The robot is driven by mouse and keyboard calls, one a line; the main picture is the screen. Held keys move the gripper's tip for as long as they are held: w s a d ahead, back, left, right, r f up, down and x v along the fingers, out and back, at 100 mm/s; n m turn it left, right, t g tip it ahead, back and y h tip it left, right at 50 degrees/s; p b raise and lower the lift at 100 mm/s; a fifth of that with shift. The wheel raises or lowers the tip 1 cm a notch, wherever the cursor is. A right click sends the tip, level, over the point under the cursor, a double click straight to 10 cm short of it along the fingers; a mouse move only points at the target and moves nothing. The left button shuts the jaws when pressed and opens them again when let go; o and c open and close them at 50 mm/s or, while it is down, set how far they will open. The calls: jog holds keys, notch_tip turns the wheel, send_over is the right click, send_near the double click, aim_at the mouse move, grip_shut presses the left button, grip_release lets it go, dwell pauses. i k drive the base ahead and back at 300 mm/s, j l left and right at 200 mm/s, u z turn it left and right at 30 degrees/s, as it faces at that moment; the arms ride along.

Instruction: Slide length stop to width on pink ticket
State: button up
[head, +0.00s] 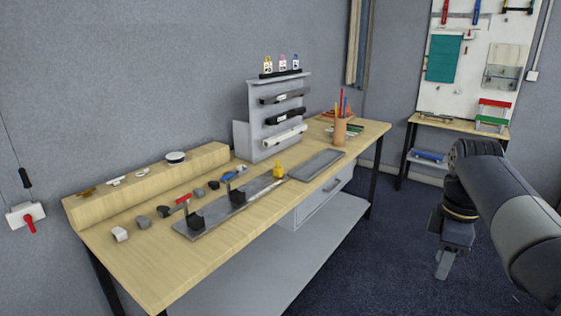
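The pink ticket (282,62) stands upright between a yellow ticket (268,64) and a blue ticket (295,61) on top of the grey rack; its writing is too small to read. A flat grey plate (218,222) lies on the bench with two black upright blocks, one at its near-left end (196,219) and one farther right (237,196). Either may be the length stop; I cannot tell which. My gripper (443,265) hangs at the right, over the floor, well apart from the bench. Its fingers overlap, so their opening is unclear.
The grey rack (255,110) holds several rolls. A yellow object (278,169) stands by a second grey plate (316,165). Small parts lie along the wooden bench (150,275), behind the plate. Floor between bench and arm is clear.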

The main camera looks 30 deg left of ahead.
aim_at(278, 170)
jog(key=i+j+u, duration=0.2)
jog(key=i+u, duration=0.15)
jog(key=i+j+u, duration=0.15)
jog(key=i+u, duration=0.6)
jog(key=i+l, duration=0.1)
jog(key=i, duration=0.55)
jog(key=i+l+u, duration=0.1)
jog(key=i, duration=0.55)
